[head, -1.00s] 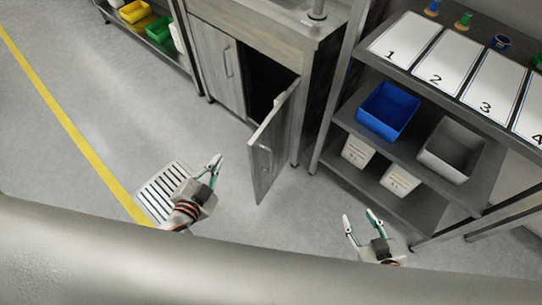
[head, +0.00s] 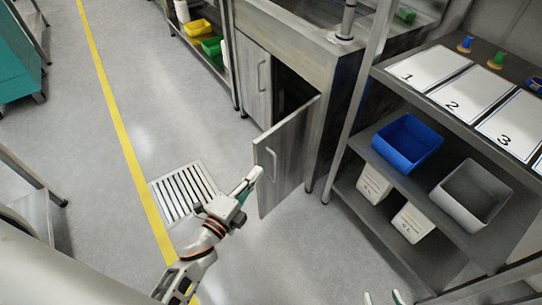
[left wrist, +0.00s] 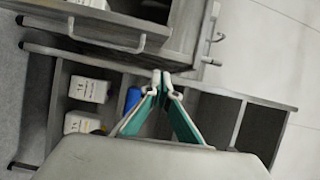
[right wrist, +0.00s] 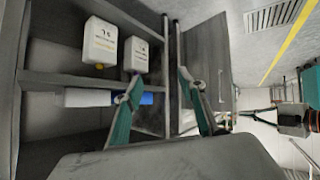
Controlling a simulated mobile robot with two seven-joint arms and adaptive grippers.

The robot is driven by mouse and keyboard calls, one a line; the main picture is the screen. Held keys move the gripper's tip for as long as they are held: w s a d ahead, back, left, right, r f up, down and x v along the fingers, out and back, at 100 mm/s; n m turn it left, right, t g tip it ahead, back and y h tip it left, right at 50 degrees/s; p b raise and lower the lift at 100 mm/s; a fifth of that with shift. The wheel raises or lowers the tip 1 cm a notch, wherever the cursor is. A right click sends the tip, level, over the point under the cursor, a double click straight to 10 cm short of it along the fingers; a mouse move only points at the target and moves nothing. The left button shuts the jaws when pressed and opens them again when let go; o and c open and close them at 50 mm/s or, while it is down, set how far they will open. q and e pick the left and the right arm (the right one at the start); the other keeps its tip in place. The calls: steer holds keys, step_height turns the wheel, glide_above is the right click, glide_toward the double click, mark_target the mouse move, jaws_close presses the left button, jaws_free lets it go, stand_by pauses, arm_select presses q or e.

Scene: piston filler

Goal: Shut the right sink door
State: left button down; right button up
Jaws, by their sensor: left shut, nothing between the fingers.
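The right sink door (head: 286,150) stands open from the grey sink cabinet (head: 310,62) in the head view, its outer face and bar handle (head: 272,162) visible. A dark gap shows behind it. My left gripper (head: 254,174) is shut and empty, its tips close to the door's free edge below the handle; I cannot tell whether they touch. In the left wrist view its fingertips (left wrist: 163,82) meet. My right gripper (head: 383,297) shows only its fingertips at the bottom edge of the head view. In the right wrist view its fingers (right wrist: 158,82) are apart and empty.
A shelf rack (head: 345,190) with a blue bin (head: 408,143), a grey bin (head: 470,193) and white containers (head: 412,222) stands right of the door. The closed left door (head: 252,80) is beside the gap. A floor drain (head: 183,192) lies left of my left gripper.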

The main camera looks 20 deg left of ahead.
mark_target(265, 146)
arm_select(q)
steer(key=x, duration=0.9)
steer(key=shift+w+d+f, duration=0.1)
steer(key=shift+w+d, duration=0.2)
steer(key=shift+d, duration=0.1)
steer(key=a, duration=0.1)
steer(key=w+a, duration=0.1)
steer(key=shift+w+a, duration=0.25)
steer(key=shift+a, duration=0.1)
steer(key=shift+w+a, duration=0.2)
steer(key=shift+a, duration=0.2)
steer(key=shift+a+m, duration=0.15)
steer(key=shift+m, duration=0.15)
